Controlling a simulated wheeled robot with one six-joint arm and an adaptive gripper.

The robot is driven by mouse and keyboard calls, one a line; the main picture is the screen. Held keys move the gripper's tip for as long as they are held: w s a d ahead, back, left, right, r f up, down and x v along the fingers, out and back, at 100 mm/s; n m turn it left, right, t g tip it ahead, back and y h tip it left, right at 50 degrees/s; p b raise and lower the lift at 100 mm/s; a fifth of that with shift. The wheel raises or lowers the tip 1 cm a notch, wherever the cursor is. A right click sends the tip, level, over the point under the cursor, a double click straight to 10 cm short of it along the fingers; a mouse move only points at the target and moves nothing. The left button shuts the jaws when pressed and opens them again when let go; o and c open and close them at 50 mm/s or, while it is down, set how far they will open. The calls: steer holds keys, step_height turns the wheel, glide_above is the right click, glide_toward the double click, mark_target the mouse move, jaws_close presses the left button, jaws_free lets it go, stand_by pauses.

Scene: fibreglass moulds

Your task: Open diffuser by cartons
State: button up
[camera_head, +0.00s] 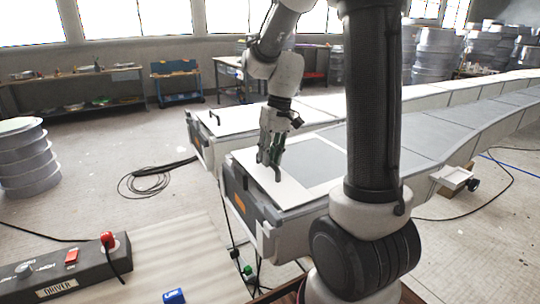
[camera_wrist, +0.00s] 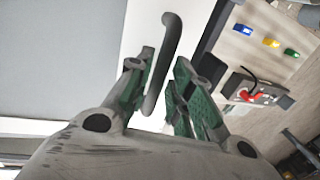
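The near mould unit is a long box with a white-framed lid (camera_head: 262,172) and a grey panel in its top. My gripper (camera_head: 271,160) is over the front part of this lid, pointing down. In the wrist view a grey bar handle (camera_wrist: 163,62) stands on the white lid edge (camera_wrist: 143,28). My gripper's green-sided fingers (camera_wrist: 163,85) are apart, one on each side of the handle, with narrow gaps showing. The handle is hidden by the gripper in the head view. I cannot identify any cartons for certain.
A second unit with its own handle (camera_head: 214,117) lies behind. A control box (camera_head: 68,266) marked DRIVER sits on the bench at lower left. A coiled cable (camera_head: 150,180) lies on the floor. Stacked round moulds (camera_head: 27,160) stand at left. A small open box (camera_head: 452,178) is at right.

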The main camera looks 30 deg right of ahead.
jaws_close()
steer(key=d, duration=3.8)
steer(key=shift+s, duration=0.1)
steer(key=o, duration=0.5)
jaws_free()
steer(key=r, duration=0.4)
steer(key=d+r, duration=0.1)
steer(key=r, duration=0.3)
steer(key=d+r, duration=0.1)
steer(key=r, duration=0.2)
steer(key=shift+d+r, duration=0.15)
steer(key=shift+r, duration=0.25)
